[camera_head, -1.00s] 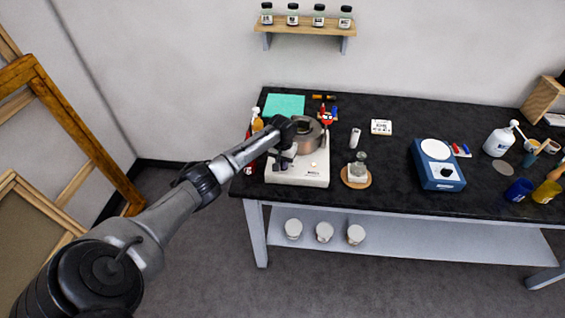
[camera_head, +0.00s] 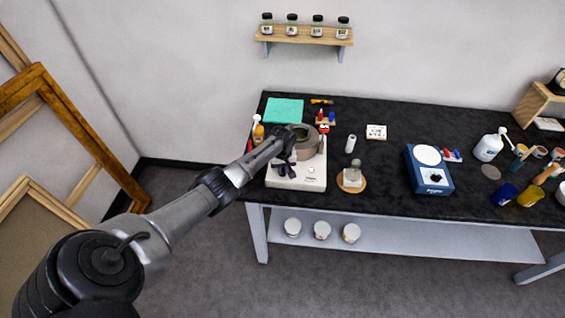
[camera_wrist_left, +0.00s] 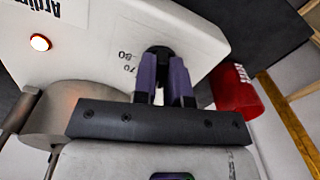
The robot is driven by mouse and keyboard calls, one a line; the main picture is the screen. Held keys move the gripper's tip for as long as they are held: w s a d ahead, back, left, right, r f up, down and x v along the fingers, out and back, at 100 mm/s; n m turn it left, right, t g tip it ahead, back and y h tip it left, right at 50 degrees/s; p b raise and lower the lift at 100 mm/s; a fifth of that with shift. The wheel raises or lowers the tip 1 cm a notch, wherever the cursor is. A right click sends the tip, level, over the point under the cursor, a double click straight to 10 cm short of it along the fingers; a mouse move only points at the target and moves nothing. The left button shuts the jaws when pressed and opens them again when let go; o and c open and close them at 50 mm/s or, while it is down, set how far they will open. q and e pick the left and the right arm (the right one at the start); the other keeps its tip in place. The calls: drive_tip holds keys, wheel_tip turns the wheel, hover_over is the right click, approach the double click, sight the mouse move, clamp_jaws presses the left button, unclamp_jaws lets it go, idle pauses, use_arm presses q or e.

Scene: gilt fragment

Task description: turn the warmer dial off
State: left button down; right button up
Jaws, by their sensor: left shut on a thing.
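The white warmer (camera_head: 312,183) stands at the table's front left with a round brown-grey pot (camera_head: 309,146) on it. The dark dial (camera_wrist_left: 159,51) is mostly hidden between the purple fingertips. My left gripper (camera_head: 287,171) is at the warmer's front left; in the left wrist view its fingers (camera_wrist_left: 164,75) are shut on the dial. My right gripper is not in view.
A red container (camera_wrist_left: 236,92) is close beside my left fingers in the wrist view. A glass vessel on a round wooden coaster (camera_head: 352,186) stands right of the warmer. A blue scale (camera_head: 430,178) is farther right. Bare black tabletop (camera_head: 385,165) lies between them.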

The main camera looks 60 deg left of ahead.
use_arm(q)
drive_tip(key=n+p, duration=0.1)
drive_tip(key=n, duration=0.1)
drive_tip(key=shift+d+r+n+p, duration=0.1)
drive_tip(key=shift+r+n+p, duration=0.1)
drive_tip(key=shift+n+p, duration=0.2)
drive_tip(key=n+p, duration=0.1)
drive_tip(key=n, duration=0.1)
drive_tip(key=shift+w+f+n, duration=0.1)
drive_tip(key=shift+n, duration=0.3)
drive_tip(key=n+p, duration=0.1)
drive_tip(key=n, duration=0.3)
drive_tip(key=shift+w+n, duration=0.1)
drive_tip(key=shift+n, duration=1)
drive_tip(key=c, duration=1.2)
unclamp_jaws()
drive_tip(key=shift+f, duration=0.1)
drive_tip(key=shift+o, duration=0.2)
